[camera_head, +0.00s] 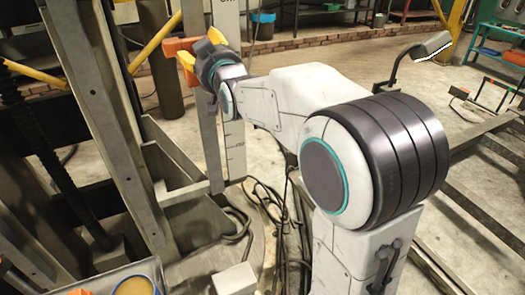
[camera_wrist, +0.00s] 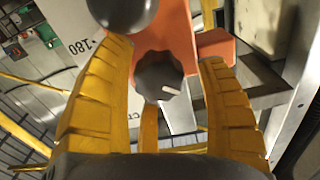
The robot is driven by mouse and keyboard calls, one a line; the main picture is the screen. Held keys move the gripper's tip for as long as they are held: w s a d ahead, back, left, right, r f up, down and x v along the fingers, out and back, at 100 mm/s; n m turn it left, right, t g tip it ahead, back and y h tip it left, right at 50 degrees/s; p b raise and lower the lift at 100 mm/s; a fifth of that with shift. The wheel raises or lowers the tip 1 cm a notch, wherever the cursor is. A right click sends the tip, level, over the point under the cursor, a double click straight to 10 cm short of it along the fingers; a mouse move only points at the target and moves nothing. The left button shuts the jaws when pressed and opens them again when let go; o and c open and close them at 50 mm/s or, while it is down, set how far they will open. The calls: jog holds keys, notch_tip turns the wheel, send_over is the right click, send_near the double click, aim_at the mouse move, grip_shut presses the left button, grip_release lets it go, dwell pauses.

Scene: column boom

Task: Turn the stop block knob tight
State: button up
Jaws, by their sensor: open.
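The stop block (camera_wrist: 222,45) is orange and sits on a pale scale strip (camera_wrist: 88,45) marked 180 in the wrist view. Its dark lobed knob (camera_wrist: 160,76) faces my gripper and carries a white pointer mark aimed to the lower right. My gripper (camera_wrist: 165,58) is open, with yellow fingers to the left and right of the knob and a gap visible on each side. A third finger shows below the knob. In the head view the orange block (camera_head: 172,47) is partly hidden behind my gripper (camera_head: 201,49); the knob is hidden there.
A dark rounded part (camera_wrist: 122,10) lies just above the knob in the wrist view. A steel column (camera_head: 105,110) stands left of my arm. Cables (camera_head: 270,205) lie on the floor below. A tray (camera_head: 110,280) holding a tin is at the lower left.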

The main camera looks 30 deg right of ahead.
jog(key=n+p, duration=0.3)
jog(key=shift+r, duration=0.3)
jog(key=s+f+g+p, duration=0.3)
jog(key=s+g, duration=0.1)
jog(key=s, duration=0.6)
jog(key=s+f+m+g+p, duration=0.1)
jog(key=s+f+g+p, duration=0.2)
jog(key=s, duration=0.7)
jog(key=s+f+m+g+p, duration=0.1)
jog(key=s+f+g+p, duration=0.2)
jog(key=s, duration=0.8)
jog(key=shift+f+g+p, duration=0.15)
jog(key=shift+g+p, duration=0.3)
jog(key=shift+g, duration=0.75)
jog(key=shift+o, duration=0.3)
jog(key=shift+s, duration=0.1)
jog(key=shift+c, duration=0.3)
